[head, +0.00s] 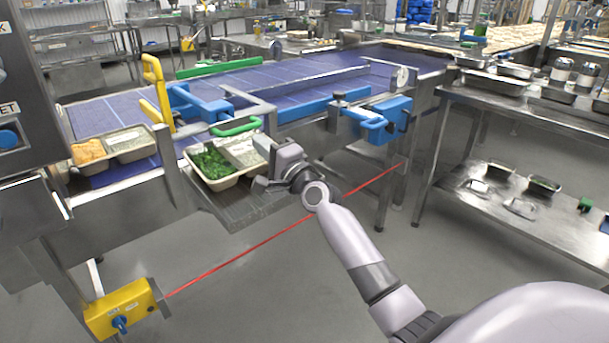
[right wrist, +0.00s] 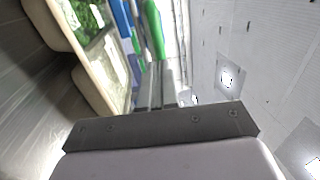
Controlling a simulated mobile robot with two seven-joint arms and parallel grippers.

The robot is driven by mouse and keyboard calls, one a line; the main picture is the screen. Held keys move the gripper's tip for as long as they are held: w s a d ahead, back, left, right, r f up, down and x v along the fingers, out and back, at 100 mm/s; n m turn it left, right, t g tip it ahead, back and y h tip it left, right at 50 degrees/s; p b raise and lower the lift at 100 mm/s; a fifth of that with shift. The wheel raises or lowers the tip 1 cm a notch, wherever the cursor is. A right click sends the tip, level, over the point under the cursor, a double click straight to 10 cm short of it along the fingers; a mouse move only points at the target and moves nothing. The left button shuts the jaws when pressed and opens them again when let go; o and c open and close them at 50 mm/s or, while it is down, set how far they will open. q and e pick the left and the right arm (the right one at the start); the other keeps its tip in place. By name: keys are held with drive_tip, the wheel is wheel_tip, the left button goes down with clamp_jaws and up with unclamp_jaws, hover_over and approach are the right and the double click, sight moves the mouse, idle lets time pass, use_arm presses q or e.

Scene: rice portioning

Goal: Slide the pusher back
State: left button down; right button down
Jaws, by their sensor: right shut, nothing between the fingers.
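The pusher appears to be the bar with a green handle (head: 235,127) by the near edge of the blue conveyor; I cannot tell its full shape. The handle also seems to show as a green bar in the right wrist view (right wrist: 154,30). A cream tray (head: 222,184) with chopped greens and a pale rice-like filling sits on the metal shelf below it. My right gripper (head: 264,149) is shut and empty, at the tray's right end, apart from the green handle. It partly hides that end. My left gripper is out of view.
Another cream tray (head: 120,157) with orange and pale food stands at the left by a yellow upright (head: 158,90). A blue clamp (head: 375,122) is on the conveyor's near edge at right. A red line runs below the shelf from a yellow box (head: 120,308). The floor in front is clear.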

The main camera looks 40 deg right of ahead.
drive_tip(key=a+v, duration=0.1)
drive_tip(key=v, duration=0.9)
drive_tip(key=shift+s+d, duration=0.15)
drive_tip(key=shift+d, duration=0.3)
drive_tip(key=s+a+f+n+g+p, duration=0.6)
drive_tip(key=s+f+n, duration=0.45)
drive_tip(key=f, duration=0.45)
drive_tip(key=s+a+f+n+g+p, duration=0.1)
drive_tip(key=s+a+f+n+g, duration=0.1)
drive_tip(key=s, duration=0.5)
drive_tip(key=s+a+f+n+g+p, duration=0.1)
drive_tip(key=s+a+f+n, duration=0.4)
drive_tip(key=s+n, duration=0.1)
drive_tip(key=shift+s+f+n+g, duration=0.2)
drive_tip(key=shift+s+n+g, duration=0.2)
drive_tip(key=shift+s, duration=0.5)
